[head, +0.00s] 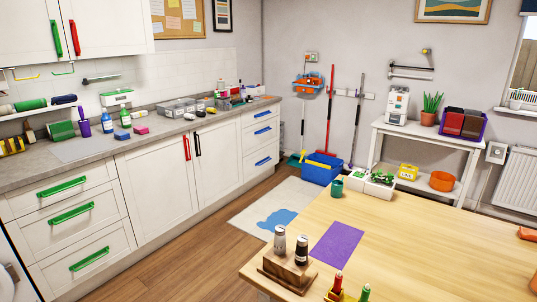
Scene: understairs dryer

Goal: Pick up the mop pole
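Several long-handled tools stand upright against the back wall near the corner. Neither of my grippers is in view.
A wooden table (420,240) with a purple mat (336,243) fills the lower right. Cabinets and a counter (75,168) line the left. A white side table (425,136) stands right of the poles. Wood floor and a pale rug (262,208) lie between.

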